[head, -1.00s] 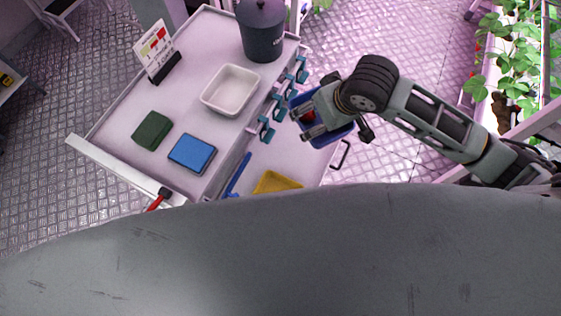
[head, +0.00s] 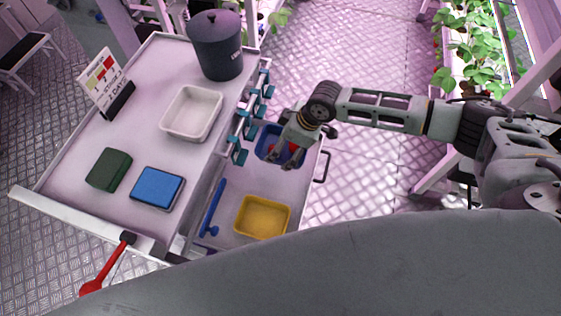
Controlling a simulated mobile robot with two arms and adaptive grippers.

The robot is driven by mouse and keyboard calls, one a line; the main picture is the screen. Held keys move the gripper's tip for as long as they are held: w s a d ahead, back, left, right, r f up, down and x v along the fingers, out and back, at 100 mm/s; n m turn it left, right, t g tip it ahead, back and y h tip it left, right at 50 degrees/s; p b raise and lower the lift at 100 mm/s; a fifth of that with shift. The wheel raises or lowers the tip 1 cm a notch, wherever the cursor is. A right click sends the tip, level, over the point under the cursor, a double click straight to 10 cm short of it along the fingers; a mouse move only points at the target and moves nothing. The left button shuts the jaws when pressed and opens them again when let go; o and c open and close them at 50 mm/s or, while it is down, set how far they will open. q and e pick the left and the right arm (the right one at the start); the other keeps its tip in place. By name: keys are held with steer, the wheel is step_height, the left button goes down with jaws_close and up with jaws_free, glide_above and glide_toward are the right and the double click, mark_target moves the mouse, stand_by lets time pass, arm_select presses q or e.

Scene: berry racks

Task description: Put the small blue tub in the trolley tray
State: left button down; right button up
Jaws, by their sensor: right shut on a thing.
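The small blue tub (head: 264,141) is at the right side of the trolley, just right of the row of teal clips, with something red inside. My right gripper (head: 284,157) is shut on the tub and covers part of it. The tub overlaps the far part of the trolley's lower side tray (head: 237,191); I cannot tell if it touches the tray. A yellow tub (head: 262,218) and a blue-handled tool (head: 212,208) lie in the near part of that tray. My left gripper is not in view.
The trolley top (head: 147,140) holds a white basin (head: 191,113), a dark bin (head: 217,50), a sign card (head: 105,82), a green block (head: 109,170) and a blue pad (head: 158,188). A red-handled tool (head: 108,264) hangs at the near edge. Plants (head: 463,50) stand at the right.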

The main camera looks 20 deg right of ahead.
mark_target(296, 148)
step_height(296, 148, down, 9)
steer(key=shift+r, duration=0.1)
stand_by(0.3)
steer(key=shift+b, duration=0.3)
steer(key=shift+f, duration=0.25)
steer(key=o, duration=1)
steer(key=p+v, duration=0.1)
steer(key=v, duration=1.1)
steer(key=shift+r, duration=0.25)
